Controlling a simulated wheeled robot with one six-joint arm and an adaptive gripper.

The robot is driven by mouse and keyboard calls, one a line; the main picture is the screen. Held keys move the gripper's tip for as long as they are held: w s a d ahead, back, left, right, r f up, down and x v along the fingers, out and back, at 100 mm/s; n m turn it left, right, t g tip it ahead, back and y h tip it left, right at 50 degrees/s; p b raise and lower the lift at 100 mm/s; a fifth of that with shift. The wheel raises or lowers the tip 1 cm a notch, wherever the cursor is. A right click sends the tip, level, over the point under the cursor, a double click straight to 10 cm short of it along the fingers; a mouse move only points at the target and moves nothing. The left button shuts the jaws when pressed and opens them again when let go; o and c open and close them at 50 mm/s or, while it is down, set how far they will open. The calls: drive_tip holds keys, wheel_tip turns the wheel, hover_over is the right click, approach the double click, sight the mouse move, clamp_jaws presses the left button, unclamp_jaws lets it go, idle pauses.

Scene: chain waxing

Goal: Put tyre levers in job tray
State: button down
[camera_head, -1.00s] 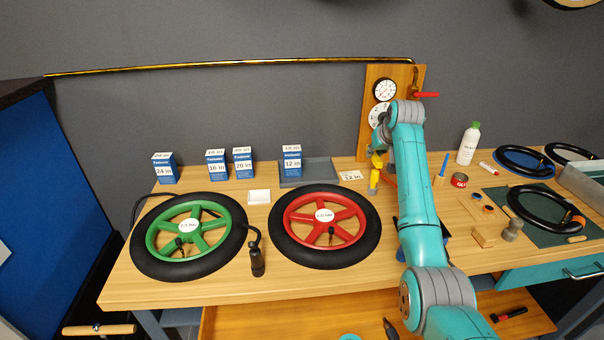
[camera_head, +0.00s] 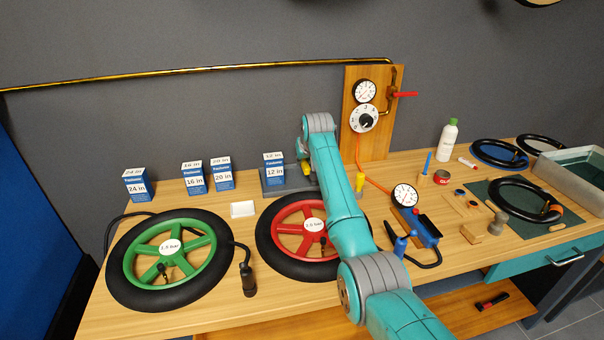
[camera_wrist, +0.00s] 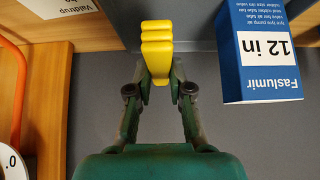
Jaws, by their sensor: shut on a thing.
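My gripper (camera_wrist: 160,90) is shut on the yellow tyre levers (camera_wrist: 157,45), stacked side by side between its fingertips in the wrist view. In the head view the yellow levers (camera_head: 307,168) show just beyond my arm at the right part of the grey job tray (camera_head: 268,190). The tray's grey surface (camera_wrist: 230,140) fills much of the wrist view behind the levers. I cannot tell whether the levers touch it. My arm hides part of the tray in the head view.
A blue and white 12 in box (camera_wrist: 262,50) stands close beside the levers; it also shows in the head view (camera_head: 274,170). The red wheel (camera_head: 285,240) lies in front of the tray. A dial gauge (camera_head: 404,195) and orange hose (camera_head: 372,185) are to the right.

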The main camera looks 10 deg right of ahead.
sight(304, 180)
drive_tip(key=shift+f, duration=2.55)
drive_tip(key=c, duration=1.1)
unclamp_jaws()
drive_tip(key=shift+f, duration=0.1)
drive_tip(key=shift+o, duration=0.2)
drive_tip(key=v, duration=1.2)
